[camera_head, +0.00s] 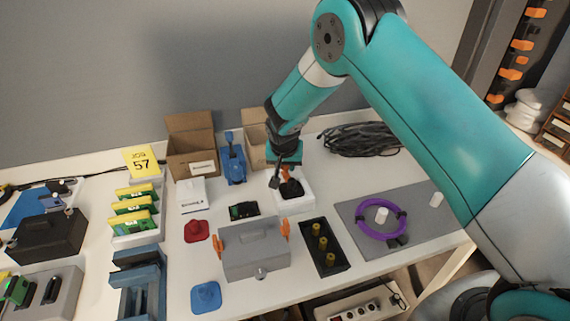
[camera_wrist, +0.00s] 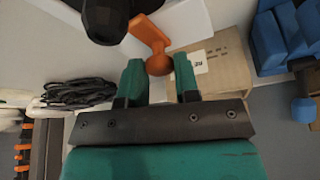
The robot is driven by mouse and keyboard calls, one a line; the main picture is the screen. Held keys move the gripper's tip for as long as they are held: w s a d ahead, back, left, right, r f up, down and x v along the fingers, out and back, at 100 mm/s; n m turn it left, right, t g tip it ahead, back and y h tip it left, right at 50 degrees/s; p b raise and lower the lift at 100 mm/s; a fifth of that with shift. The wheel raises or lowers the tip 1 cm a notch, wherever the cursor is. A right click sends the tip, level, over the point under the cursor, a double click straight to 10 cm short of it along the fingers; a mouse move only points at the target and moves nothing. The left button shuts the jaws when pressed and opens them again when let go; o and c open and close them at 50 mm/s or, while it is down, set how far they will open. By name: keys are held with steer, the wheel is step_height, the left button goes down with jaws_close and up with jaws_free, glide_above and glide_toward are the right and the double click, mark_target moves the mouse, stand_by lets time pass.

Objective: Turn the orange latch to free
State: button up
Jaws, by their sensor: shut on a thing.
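The orange latch (camera_wrist: 150,38) is a short lever with a rounded end. In the wrist view its rounded end sits between the two teal fingers of my gripper (camera_wrist: 160,75), which is shut on it. In the head view only a small orange bit (camera_head: 286,173) shows below my gripper (camera_head: 284,172). The latch is at a white block (camera_head: 294,207) with a black rounded part (camera_head: 291,189) on top, which also shows in the wrist view (camera_wrist: 105,18). My fingers partly hide the latch, and its pivot is not clear.
A grey box (camera_head: 255,250) with orange side clips stands in front. A black tray (camera_head: 323,250) with yellow pegs and a grey mat (camera_head: 430,215) with a purple ring (camera_head: 381,219) lie right. Open cartons (camera_head: 190,145) and a blue device (camera_head: 231,160) stand behind; black cable (camera_head: 360,138) lies back right.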

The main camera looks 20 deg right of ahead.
steer(key=n, duration=0.2)
steer(key=n+y+b, duration=0.1)
steer(key=n, duration=0.1)
steer(key=shift+d+y, duration=0.2)
steer(key=shift+y, duration=0.1)
steer(key=n+y, duration=0.1)
steer(key=n, duration=0.1)
steer(key=n+b, duration=0.1)
steer(key=n, duration=0.1)
steer(key=shift+d+n+y+b, duration=0.15)
steer(key=shift+n+y+b, duration=0.15)
steer(key=shift+n+y, duration=0.1)
steer(key=n+g+y+b, duration=0.1)
steer(key=n, duration=0.3)
steer(key=shift+w, duration=0.1)
steer(key=shift+d+n+g+y+b, duration=0.1)
steer(key=shift+n+g+y+b, duration=0.25)
steer(key=shift+n, duration=0.75)
steer(key=shift+n+g+y+b, duration=0.25)
steer(key=shift+n+g+b, duration=0.15)
steer(key=shift+n, duration=0.7)
steer(key=shift+w, duration=0.1)
steer(key=o, duration=0.9)
steer(key=v, duration=1.7)
steer(key=shift+d+r+b, duration=0.15)
steer(key=shift+d+b, duration=0.05)
steer(key=shift+b, duration=0.25)
